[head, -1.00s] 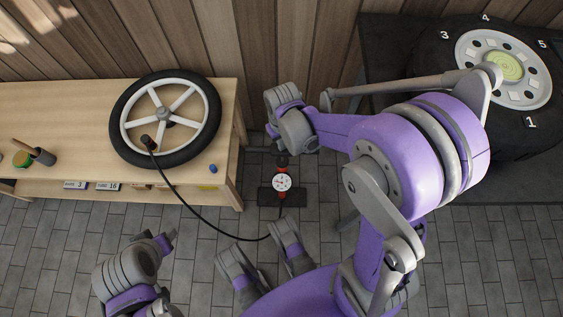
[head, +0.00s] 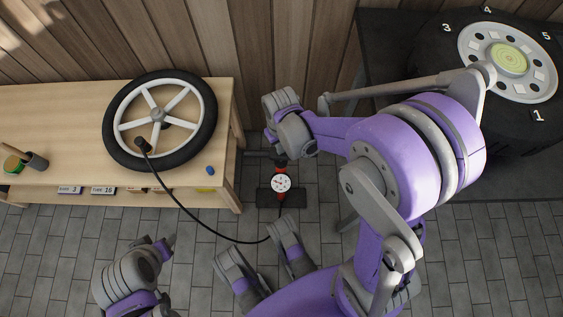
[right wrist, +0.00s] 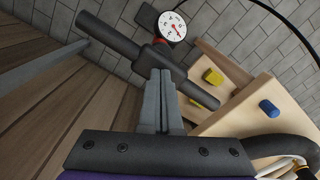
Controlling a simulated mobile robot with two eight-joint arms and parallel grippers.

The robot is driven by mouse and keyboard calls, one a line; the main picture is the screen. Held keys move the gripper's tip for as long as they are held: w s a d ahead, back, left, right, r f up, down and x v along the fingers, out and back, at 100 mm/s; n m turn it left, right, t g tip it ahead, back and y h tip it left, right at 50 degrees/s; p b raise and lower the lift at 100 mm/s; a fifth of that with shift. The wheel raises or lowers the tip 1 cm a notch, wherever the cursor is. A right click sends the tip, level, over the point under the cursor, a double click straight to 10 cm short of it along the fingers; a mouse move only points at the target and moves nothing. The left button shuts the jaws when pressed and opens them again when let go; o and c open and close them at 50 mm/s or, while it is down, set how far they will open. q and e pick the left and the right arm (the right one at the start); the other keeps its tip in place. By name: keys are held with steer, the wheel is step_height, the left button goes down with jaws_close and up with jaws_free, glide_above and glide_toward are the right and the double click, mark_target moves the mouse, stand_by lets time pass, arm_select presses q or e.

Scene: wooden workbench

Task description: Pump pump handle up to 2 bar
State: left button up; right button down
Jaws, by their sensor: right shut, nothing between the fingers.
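The floor pump stands on the tiles in the head view, with its black base (head: 268,198), white gauge (head: 281,183) and part of its dark handle (head: 260,154) showing. In the right wrist view the black handle (right wrist: 108,36) runs diagonally, with the gauge (right wrist: 172,27) beyond it; the reading is too small to tell. My right gripper (right wrist: 161,98) is shut and empty, its fingertips overlapping the handle's middle block in that view; contact is unclear. In the head view its wrist hides part of the handle. My left gripper (head: 168,243) is at the lower left, apart from the pump; its jaws are unclear.
A spoked wheel (head: 199,143) lies on the wooden bench (head: 60,100), joined to the pump by a black hose (head: 200,222). A blue object (head: 210,170) sits near the bench edge. A large tyre (head: 500,120) is at right. Tiled floor (head: 60,235) is open in front.

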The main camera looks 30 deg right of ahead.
arm_select(q)
step_height(320, 180, up, 12)
steer(key=p, duration=0.9)
steer(key=shift+s+f, duration=0.2)
steer(key=shift+s, duration=0.05)
arm_select(e)
step_height(320, 180, up, 14)
steer(key=shift+r, duration=0.1)
arm_select(q)
step_height(320, 180, up, 12)
steer(key=w+t+p, duration=0.1)
steer(key=w+p, duration=0.1)
steer(key=p, duration=0.8)
steer(key=shift+f, duration=0.2)
arm_select(e)
steer(key=s+a+r+t, duration=0.1)
steer(key=s+r, duration=0.4)
steer(key=r, duration=0.5)
steer(key=s+a+r+t, duration=0.2)
steer(key=s+r+t, duration=0.2)
steer(key=r, duration=0.5)
steer(key=shift+s+a+r, duration=0.15)
steer(key=shift+s+r, duration=0.2)
arm_select(q)
steer(key=shift+s, duration=0.1)
arm_select(e)
steer(key=shift+s, duration=0.1)
